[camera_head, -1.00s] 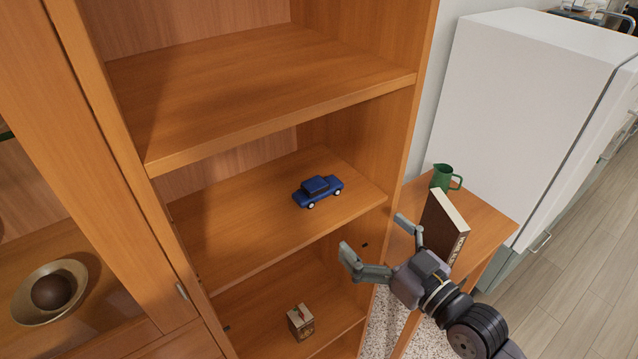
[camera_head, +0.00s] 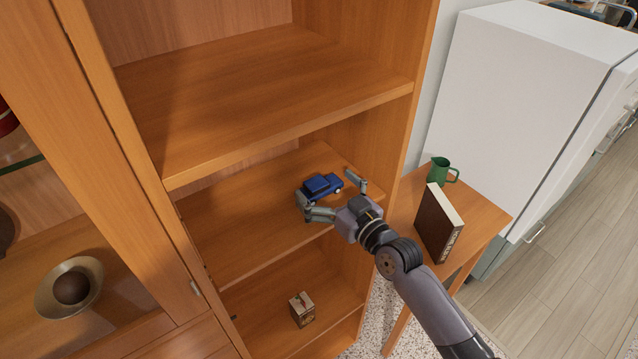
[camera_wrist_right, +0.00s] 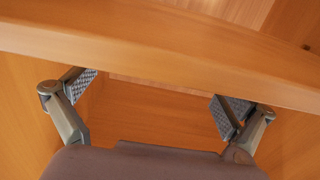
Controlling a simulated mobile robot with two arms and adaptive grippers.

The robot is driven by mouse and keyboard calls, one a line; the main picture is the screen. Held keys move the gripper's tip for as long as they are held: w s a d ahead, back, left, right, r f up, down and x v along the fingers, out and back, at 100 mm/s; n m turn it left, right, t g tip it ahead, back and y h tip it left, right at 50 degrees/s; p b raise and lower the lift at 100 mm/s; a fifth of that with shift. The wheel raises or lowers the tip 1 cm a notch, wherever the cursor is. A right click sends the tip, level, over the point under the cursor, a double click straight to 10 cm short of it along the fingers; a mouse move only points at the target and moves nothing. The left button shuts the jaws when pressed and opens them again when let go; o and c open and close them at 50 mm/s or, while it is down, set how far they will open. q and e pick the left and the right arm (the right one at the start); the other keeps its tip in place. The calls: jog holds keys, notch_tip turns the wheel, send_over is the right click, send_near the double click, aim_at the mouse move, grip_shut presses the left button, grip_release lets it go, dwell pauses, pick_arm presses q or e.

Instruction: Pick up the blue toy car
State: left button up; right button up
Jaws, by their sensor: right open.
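The blue toy car (camera_head: 319,185) sits upright on the middle shelf (camera_head: 240,230) of the wooden bookcase in the head view. My right gripper (camera_head: 328,191) is open at the front of that shelf. Its two fingers reach to either side of the car's near part, and I cannot tell whether they touch it. In the right wrist view the open gripper (camera_wrist_right: 155,98) has its fingers spread, and the car does not show there. My left gripper is not in view.
An upper shelf board (camera_head: 270,95) overhangs the car; a wooden board edge (camera_wrist_right: 160,55) crosses the wrist view. A small box (camera_head: 302,310) stands on the shelf below. At right, a side table holds a book (camera_head: 437,225) and a green pitcher (camera_head: 441,171).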

jog(key=shift+x, duration=1.15)
jog(key=shift+s, duration=0.1)
jog(key=shift+c, duration=0.4)
jog(key=c, duration=1.6)
